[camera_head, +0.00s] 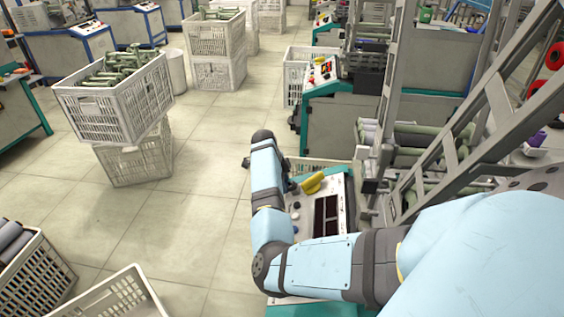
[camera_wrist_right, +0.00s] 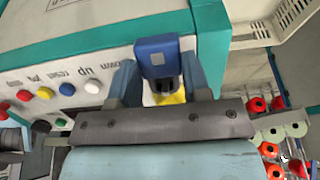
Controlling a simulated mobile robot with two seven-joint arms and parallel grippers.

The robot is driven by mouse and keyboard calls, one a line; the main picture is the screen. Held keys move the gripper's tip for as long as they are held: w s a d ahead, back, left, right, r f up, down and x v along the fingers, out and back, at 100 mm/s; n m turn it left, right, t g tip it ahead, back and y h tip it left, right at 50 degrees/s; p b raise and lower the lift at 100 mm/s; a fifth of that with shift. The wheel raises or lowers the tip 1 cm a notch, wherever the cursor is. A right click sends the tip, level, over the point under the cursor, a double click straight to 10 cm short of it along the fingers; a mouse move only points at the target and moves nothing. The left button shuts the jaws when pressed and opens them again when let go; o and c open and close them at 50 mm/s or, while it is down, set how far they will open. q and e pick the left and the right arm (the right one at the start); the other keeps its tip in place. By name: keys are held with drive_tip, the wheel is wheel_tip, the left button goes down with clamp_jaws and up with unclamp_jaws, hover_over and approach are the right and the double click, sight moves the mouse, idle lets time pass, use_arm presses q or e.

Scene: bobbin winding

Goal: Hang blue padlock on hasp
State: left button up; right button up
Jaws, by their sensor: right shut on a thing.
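The blue padlock (camera_wrist_right: 157,57) sits between the two fingers of my right gripper (camera_wrist_right: 160,78) in the right wrist view. The gripper is shut on it. The padlock's lower part goes dark between the fingers, above a yellow part (camera_wrist_right: 168,98). In the head view a yellow lever-like part (camera_head: 313,183) stands on the machine's control panel, close to the right gripper (camera_head: 292,187), which is small and mostly hidden by my arm. No hasp can be made out clearly. I cannot tell whether the shackle touches or passes through anything. My left gripper is not in view.
The wrist view shows a row of coloured buttons (camera_wrist_right: 45,93) on the pale panel with a teal edge (camera_wrist_right: 120,52). Red-ended bobbins (camera_wrist_right: 268,150) lie at the right. In the head view, a grey slanted frame (camera_head: 510,125) stands right of the panel; crates (camera_head: 115,100) stand left across open floor.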

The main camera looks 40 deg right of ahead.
drive_tip(key=o, duration=1.2)
drive_tip(key=shift+w+a+f, duration=0.1)
use_arm(q)
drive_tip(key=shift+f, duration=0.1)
drive_tip(key=p, duration=0.1)
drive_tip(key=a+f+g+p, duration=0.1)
drive_tip(key=p, duration=0.1)
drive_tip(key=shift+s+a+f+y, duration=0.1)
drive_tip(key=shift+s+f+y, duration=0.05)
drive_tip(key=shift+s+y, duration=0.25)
use_arm(e)
drive_tip(key=v, duration=1.4)
